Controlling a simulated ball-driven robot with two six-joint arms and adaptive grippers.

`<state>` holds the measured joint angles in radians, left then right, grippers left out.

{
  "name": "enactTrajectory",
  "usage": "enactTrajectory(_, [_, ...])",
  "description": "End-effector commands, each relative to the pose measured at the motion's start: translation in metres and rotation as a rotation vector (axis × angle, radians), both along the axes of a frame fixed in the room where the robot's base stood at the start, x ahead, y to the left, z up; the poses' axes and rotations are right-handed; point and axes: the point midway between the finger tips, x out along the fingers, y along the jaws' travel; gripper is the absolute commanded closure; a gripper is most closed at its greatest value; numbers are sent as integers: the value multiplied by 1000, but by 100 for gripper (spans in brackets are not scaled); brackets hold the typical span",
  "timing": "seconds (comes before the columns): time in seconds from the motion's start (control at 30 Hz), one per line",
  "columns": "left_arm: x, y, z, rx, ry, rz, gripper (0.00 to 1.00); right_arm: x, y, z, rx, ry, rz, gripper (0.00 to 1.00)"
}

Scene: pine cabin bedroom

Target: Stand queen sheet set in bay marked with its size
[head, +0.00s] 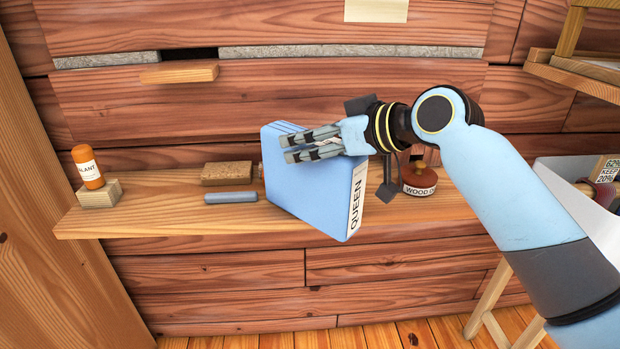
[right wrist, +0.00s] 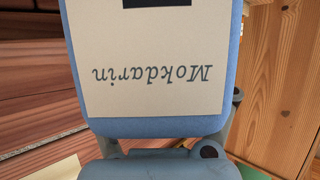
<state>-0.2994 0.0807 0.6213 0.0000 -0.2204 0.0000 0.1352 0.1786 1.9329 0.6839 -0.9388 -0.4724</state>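The queen sheet set (head: 310,190) is a light-blue, book-like pack. It is tilted over the wooden shelf, and its lower corner reaches past the shelf's front edge. Its white spine label, reading QUEEN, faces right. My right gripper (head: 313,146) comes from the right, its finger parts lying across the pack's upper face; it appears shut on the pack. In the right wrist view the pack (right wrist: 225,85) fills the middle, close to the palm, with an upside-down "Mokdarin" cover label. The far finger contact is hidden. No size-marked bay is clear. My left gripper is not in view.
On the shelf (head: 150,220) stand an orange bottle (head: 88,168) on a wood block, a cork block (head: 227,173), a blue-grey bar (head: 231,197) and a wood-oil jar (head: 419,180). A wooden peg (head: 180,73) juts from the wall. A wooden rack (head: 575,70) is upper right.

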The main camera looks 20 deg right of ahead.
Motion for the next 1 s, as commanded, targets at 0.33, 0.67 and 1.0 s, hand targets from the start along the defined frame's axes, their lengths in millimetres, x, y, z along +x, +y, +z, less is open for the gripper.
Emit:
enactTrajectory(0.33, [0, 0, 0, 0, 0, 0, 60, 0, 0, 0, -1, 1, -1, 67])
enactTrajectory(0.67, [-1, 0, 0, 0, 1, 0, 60, 0, 0, 1, 0, -2, -1, 100])
enactTrajectory(1.0, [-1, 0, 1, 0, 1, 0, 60, 0, -1, 8, -1, -3, 0, 100])
